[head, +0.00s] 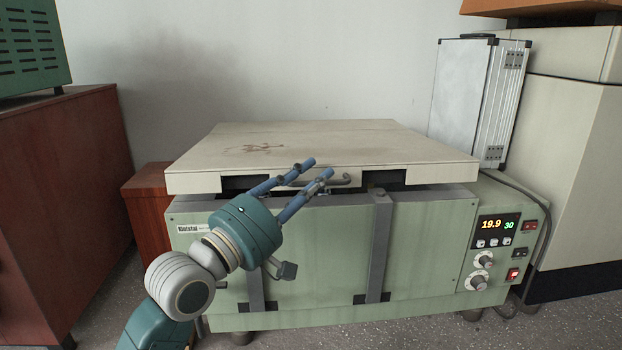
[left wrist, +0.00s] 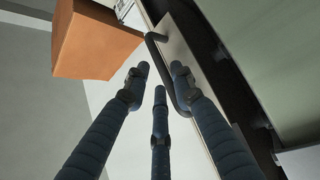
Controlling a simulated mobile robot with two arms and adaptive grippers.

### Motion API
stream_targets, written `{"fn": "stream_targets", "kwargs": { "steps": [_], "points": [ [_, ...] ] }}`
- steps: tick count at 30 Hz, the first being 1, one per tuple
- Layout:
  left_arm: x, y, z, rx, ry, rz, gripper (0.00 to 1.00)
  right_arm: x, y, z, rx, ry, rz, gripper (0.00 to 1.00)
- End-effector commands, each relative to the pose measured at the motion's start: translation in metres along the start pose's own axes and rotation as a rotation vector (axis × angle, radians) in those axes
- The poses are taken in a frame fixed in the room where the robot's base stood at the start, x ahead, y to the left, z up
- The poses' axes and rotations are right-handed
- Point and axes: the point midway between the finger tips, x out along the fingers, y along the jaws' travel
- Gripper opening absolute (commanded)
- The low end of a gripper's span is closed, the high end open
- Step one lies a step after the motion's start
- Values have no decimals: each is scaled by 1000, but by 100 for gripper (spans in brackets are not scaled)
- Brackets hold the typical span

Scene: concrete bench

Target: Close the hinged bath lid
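The bath is a green box (head: 330,245) with a control panel at its right. Its cream lid (head: 370,143) lies almost flat on top, with a dark gap under its front edge. A grey bar handle (head: 345,180) is on the lid's front face. It also shows as a dark bar in the left wrist view (left wrist: 164,65). My left gripper (head: 317,169) is at the lid's front edge, beside the handle. Its fingers are spread and hold nothing, and the fingertips (left wrist: 159,75) are close to the handle. I cannot tell whether they touch it. My right gripper is out of view.
A silver case (head: 460,95) stands upright behind the bath's right side. A cream cabinet (head: 570,170) is at the right and a red-brown cabinet (head: 60,190) at the left. A cable hangs by the panel. The space above the lid is clear.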

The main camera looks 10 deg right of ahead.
Motion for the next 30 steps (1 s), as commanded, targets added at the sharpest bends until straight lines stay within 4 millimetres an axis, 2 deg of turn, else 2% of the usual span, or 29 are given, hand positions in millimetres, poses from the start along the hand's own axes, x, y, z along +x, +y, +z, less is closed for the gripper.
{"fn": "stream_targets", "kwargs": {
  "steps": [5, 8, 11, 21, 25, 30],
  "points": [
    [-1, 1, 0, -1, 0, 2, 23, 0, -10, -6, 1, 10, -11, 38],
    [-8, 1, 0, -2, 0, 2, 23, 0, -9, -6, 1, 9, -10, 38],
    [-24, 0, 0, 0, 0, 1, 23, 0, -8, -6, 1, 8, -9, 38],
    [-94, -1, 0, 1, 1, -2, 23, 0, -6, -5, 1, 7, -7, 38],
    [-111, -2, 0, 0, 1, -3, 23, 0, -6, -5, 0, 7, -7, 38],
    [-120, -1, 0, 0, 0, -1, 23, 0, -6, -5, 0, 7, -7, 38]
  ]
}}
